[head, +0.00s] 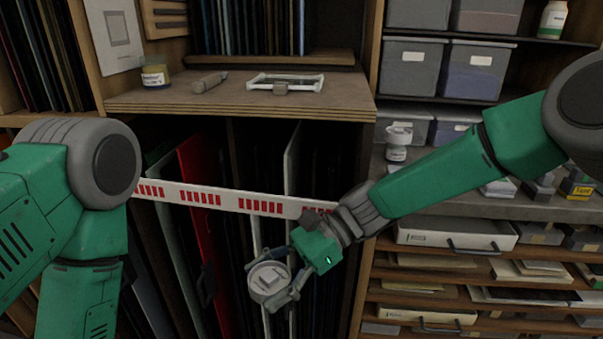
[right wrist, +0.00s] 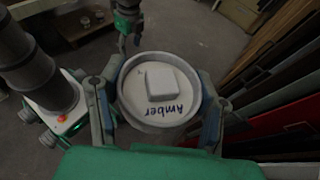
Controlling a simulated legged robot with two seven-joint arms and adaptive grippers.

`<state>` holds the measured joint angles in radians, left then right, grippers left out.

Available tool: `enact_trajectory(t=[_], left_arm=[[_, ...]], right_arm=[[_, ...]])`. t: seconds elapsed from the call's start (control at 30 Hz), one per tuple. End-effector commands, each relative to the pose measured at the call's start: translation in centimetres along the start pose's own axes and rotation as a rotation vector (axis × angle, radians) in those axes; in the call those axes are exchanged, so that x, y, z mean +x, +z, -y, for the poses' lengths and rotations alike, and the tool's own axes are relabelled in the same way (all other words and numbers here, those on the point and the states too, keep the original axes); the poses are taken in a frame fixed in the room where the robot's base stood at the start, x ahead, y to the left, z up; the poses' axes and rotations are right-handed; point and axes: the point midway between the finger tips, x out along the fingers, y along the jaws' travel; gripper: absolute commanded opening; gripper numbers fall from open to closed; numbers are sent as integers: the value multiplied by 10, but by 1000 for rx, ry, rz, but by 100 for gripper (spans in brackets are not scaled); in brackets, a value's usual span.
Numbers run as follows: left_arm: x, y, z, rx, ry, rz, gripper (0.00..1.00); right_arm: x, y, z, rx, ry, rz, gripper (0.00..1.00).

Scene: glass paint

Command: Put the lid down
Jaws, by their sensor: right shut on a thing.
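A round whitish-grey lid (head: 268,279) with a square knob is held in my right gripper (head: 277,278), in front of the rack of upright glass sheets. In the right wrist view the lid (right wrist: 160,112) shows the handwritten word "Amber". My right gripper (right wrist: 160,88) is shut on it, with a finger on each side of the rim. My left arm is at the left of the head view, but its gripper is outside that view. A small green gripper (right wrist: 129,32), seemingly my left one, shows beyond the lid in the right wrist view; its opening is unclear.
A wooden shelf (head: 240,103) above the rack holds a labelled yellowish jar (head: 155,77) and a white-framed item (head: 286,82). A red-and-white barrier strip (head: 225,200) crosses the rack front. A white jar (head: 397,141) stands on the right counter (head: 440,186). The shelf front has bare room.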

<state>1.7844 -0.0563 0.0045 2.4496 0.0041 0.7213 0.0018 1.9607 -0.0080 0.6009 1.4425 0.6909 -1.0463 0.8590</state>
Motion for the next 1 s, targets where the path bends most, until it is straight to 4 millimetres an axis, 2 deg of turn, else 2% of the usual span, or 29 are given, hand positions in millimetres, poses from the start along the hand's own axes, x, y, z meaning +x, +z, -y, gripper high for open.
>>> enact_trajectory(t=[0.17, 0.27, 0.4, 0.6, 0.73, 1.0], left_arm=[[0, -1, 0, 0, 1, 0, 45], [0, -1, -1, 0, 1, 0, 45], [1, -4, 0, 0, 2, 1, 45], [1, -3, 0, 0, 2, 2, 45], [1, -3, 0, 0, 2, 2, 45], [1, -3, 0, 0, 2, 3, 45]], right_arm=[[-4, -35, -1, 56, -115, 9, 30], [-10, -64, -2, 102, -224, 9, 30], [-22, -104, -7, 175, -394, 11, 30], [-42, -148, -16, 270, -629, 6, 30], [-57, -167, -21, 325, -765, 3, 30], [-80, -186, -29, 399, -964, -4, 30]])
